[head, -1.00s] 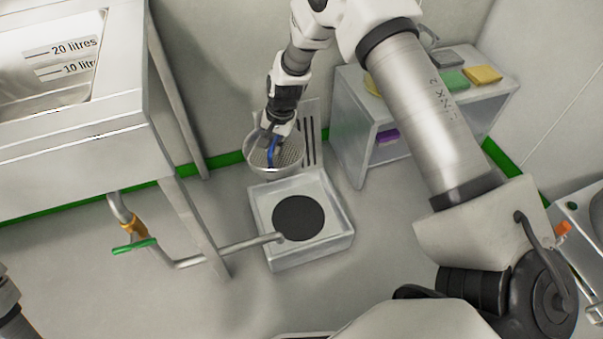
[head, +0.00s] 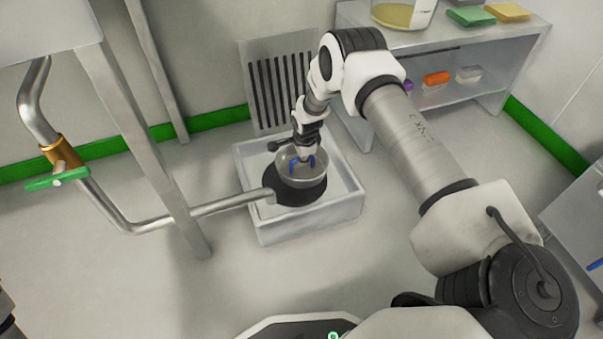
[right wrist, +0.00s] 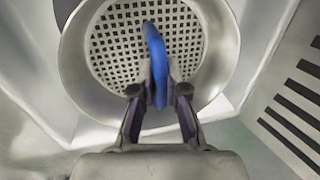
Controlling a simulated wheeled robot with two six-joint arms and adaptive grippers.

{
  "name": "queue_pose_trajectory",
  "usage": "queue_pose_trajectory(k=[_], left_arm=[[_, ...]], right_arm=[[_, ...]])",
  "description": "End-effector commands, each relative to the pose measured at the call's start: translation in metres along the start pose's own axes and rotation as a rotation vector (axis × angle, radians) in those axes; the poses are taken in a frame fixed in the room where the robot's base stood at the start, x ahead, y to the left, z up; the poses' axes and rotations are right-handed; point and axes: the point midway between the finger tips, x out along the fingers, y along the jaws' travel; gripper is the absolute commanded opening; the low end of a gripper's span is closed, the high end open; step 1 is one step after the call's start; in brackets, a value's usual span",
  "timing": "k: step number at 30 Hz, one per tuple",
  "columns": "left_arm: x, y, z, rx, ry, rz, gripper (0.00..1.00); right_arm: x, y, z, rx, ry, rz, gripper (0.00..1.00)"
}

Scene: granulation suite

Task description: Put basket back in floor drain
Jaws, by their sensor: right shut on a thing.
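The basket (head: 302,182) is a round metal strainer with a perforated bottom and a blue handle. My right gripper (head: 303,160) is shut on the blue handle (right wrist: 154,45), reaching down from above. The floor drain (head: 310,226) is a pale square basin with a round black opening (head: 290,198). The basket hangs over this opening and hides much of it. The basket's depth relative to the opening's edge cannot be told. The right wrist view shows the perforated bottom (right wrist: 115,40) inside the bowl, with basin walls around. My left gripper is not seen.
A metal pipe (head: 225,207) with a green-handled valve (head: 57,179) runs to the drain's left side. A table leg (head: 150,150) stands left of the drain. A slotted panel (head: 262,60) is behind it, and a shelf unit (head: 450,60) stands at right. Floor in front is clear.

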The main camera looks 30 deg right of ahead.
Motion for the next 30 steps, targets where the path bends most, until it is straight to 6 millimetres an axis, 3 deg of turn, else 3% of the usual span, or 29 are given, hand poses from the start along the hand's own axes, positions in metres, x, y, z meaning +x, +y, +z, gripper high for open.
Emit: queue_pose_trajectory(k=[6, 17, 18, 20, 30], left_arm=[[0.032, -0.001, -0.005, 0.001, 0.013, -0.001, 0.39], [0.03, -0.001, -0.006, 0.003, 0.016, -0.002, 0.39], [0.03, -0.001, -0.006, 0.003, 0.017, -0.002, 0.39], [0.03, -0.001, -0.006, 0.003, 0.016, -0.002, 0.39], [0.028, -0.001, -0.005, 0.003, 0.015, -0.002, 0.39]], right_arm=[[0.04, 0.008, 0.001, 0.0, -0.001, -0.001, 0.0], [0.041, 0.008, 0.0, -0.001, 0.0, -0.001, 0.0], [0.041, 0.009, 0.0, -0.001, 0.0, 0.0, 0.19], [0.041, 0.009, 0.0, -0.001, -0.001, 0.0, 0.37], [0.037, 0.007, 0.001, 0.0, -0.001, -0.001, 0.37]])
